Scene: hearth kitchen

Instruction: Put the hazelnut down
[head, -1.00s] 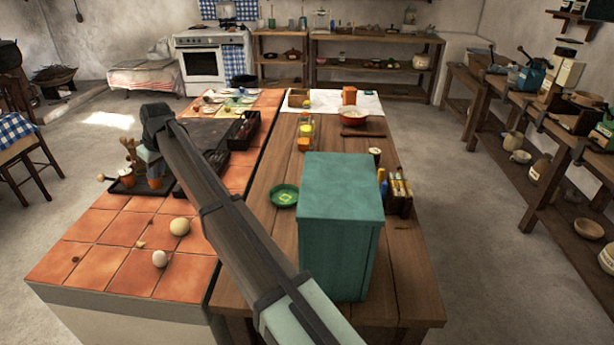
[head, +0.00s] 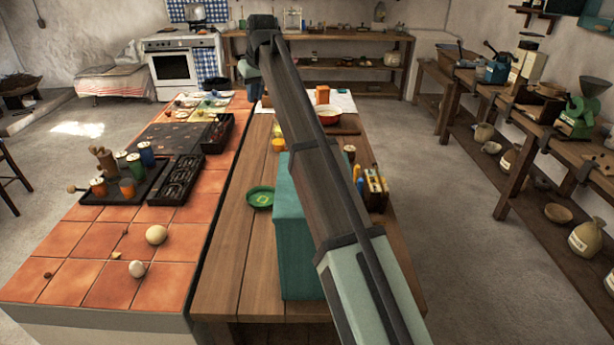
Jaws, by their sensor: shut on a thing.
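My gripper (head: 253,88) is small and far off at the end of my arm, above the far part of the worktop, near the seam between the tiles and the wooden boards. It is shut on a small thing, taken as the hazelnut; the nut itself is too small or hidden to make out. The fingertips are not clear, and I cannot tell their height above the surface. Small brown bits lie on the tiled top (head: 62,240), one at the left (head: 48,275); I cannot tell what they are.
A teal box (head: 291,240) stands on the wooden top, partly behind my arm. A green dish (head: 260,198) lies beside it. A dark tray (head: 176,182), jars (head: 147,155) and two egg-like things (head: 156,234) are on the tiles. The boards left of the box are mostly clear.

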